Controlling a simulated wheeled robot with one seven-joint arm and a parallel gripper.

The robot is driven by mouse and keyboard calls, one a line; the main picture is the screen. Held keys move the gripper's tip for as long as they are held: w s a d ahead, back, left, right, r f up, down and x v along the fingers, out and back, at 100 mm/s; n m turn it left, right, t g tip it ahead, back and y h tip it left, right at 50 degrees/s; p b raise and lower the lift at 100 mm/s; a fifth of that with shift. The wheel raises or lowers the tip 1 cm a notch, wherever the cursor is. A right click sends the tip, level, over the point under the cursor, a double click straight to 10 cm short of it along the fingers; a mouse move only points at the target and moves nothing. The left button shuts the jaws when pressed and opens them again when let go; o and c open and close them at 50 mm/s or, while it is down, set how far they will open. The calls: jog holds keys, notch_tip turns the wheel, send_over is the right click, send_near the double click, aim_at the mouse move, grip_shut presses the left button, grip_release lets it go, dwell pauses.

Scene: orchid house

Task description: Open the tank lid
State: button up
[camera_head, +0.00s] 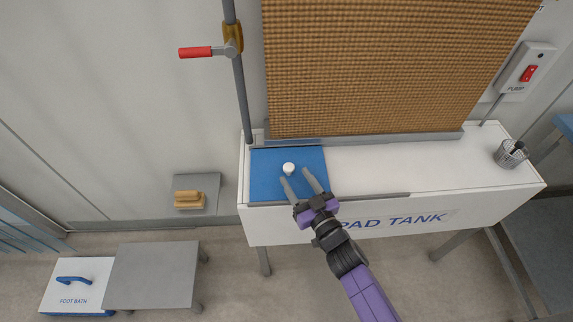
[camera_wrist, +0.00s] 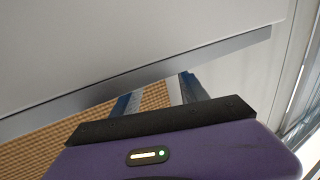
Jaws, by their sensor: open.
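The white tank (camera_head: 400,165), marked "PAD TANK" on its front, stands against the wall. Its blue lid (camera_head: 265,178) lies flat at the left end of the tank top and looks shut. A white round knob (camera_head: 288,169) stands up from the lid. My gripper (camera_head: 295,180) is open, with its two fingers reaching over the lid just in front of the knob. I cannot tell whether the fingers touch the lid. In the wrist view my fingers (camera_wrist: 160,98) are apart with nothing between them; the lid and knob cannot be made out there.
A brown pad (camera_head: 390,65) rises behind the tank top. A grey pipe with a red-handled valve (camera_head: 195,52) stands at the tank's back left. A foot bath (camera_head: 75,288) and grey step (camera_head: 153,275) are on the floor at left.

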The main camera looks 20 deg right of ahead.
aim_at(291, 171)
jog(key=shift+w+a, duration=0.15)
jog(key=shift+w, duration=2.6)
grip_shut()
